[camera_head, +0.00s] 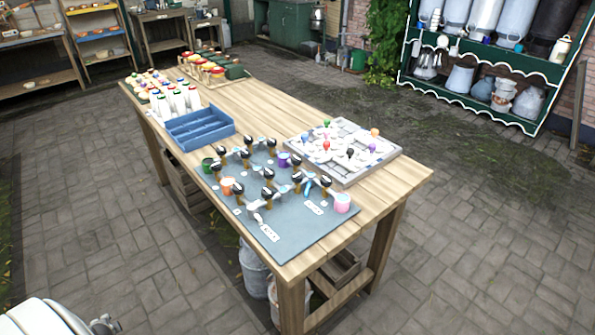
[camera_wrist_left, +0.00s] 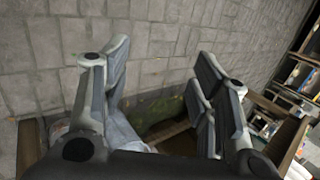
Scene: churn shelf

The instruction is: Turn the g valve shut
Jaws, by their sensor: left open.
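Several black-knobbed valves with brass-coloured parts (camera_head: 268,193) stand on a slate-grey board (camera_head: 292,228) on the near half of the wooden table. White handles or tags and small green, orange, purple and pink cups are among them. The white labels (camera_head: 317,207) are too small to read, so I cannot tell which valve is g. My left gripper (camera_wrist_left: 160,72) is open and empty in the left wrist view, with paving and wooden beams beyond its fingers. It is away from the valves. My right gripper is not in view.
The wooden table (camera_head: 405,178) also bears a blue tray (camera_head: 201,127), white bottles (camera_head: 178,100) and a pale board with coloured pegs (camera_head: 345,150). Metal cans stand underneath. A green shelf (camera_head: 490,62) with churns is at the back right. The paving around the table is clear.

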